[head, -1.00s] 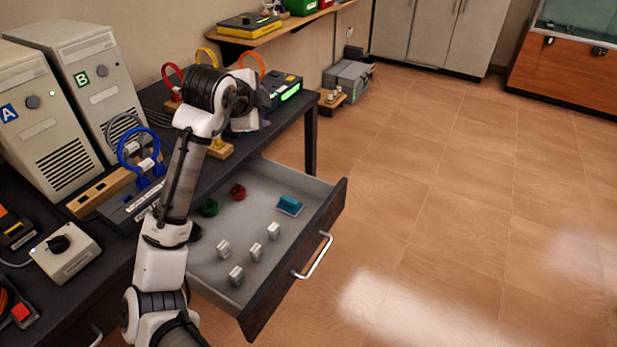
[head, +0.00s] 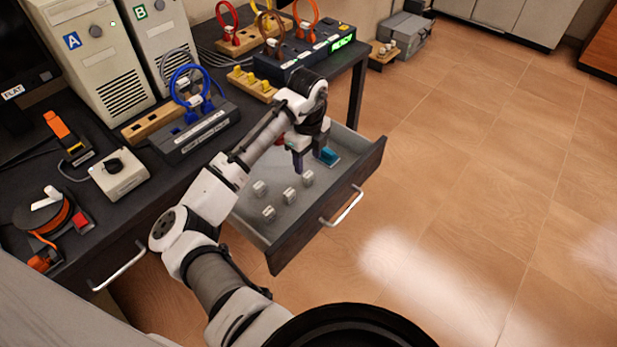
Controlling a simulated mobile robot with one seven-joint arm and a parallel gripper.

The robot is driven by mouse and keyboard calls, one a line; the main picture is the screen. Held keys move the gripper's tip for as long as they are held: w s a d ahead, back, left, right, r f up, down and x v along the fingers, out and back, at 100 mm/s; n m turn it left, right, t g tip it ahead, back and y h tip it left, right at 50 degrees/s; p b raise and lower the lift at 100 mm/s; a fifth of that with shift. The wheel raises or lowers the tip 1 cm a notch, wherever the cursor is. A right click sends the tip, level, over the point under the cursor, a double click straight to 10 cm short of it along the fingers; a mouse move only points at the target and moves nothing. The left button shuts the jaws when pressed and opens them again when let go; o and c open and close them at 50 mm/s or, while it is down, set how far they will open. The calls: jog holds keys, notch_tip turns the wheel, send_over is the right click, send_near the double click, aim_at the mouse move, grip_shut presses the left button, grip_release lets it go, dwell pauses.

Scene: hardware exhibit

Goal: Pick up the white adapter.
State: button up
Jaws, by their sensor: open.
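Several small white adapters lie in the open drawer (head: 257,226), toward its front: one at the left (head: 260,188), one nearest me (head: 268,213), one in the middle (head: 289,194) and one at the right (head: 307,178). They look alike and stand apart from each other. My gripper (head: 298,168) points down over the drawer, just behind the right-hand adapter in the picture. It is open, and I see nothing held in it. The gap between its fingers and its exact height above the drawer floor are hard to tell. My arm hides the drawer's back left part.
A blue connector (head: 328,156) lies in the drawer to the right of my gripper. A red item (head: 280,139) is partly hidden behind my arm. The desk carries a blue-cabled box (head: 195,130) and a white knob box (head: 119,175). The floor at right is clear.

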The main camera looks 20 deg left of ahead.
aim_at(308, 174)
jog(key=shift+f+p, duration=0.75)
jog(key=shift+f, duration=1.95)
jog(key=c, duration=1.1)
jog(key=shift+r, duration=0.1)
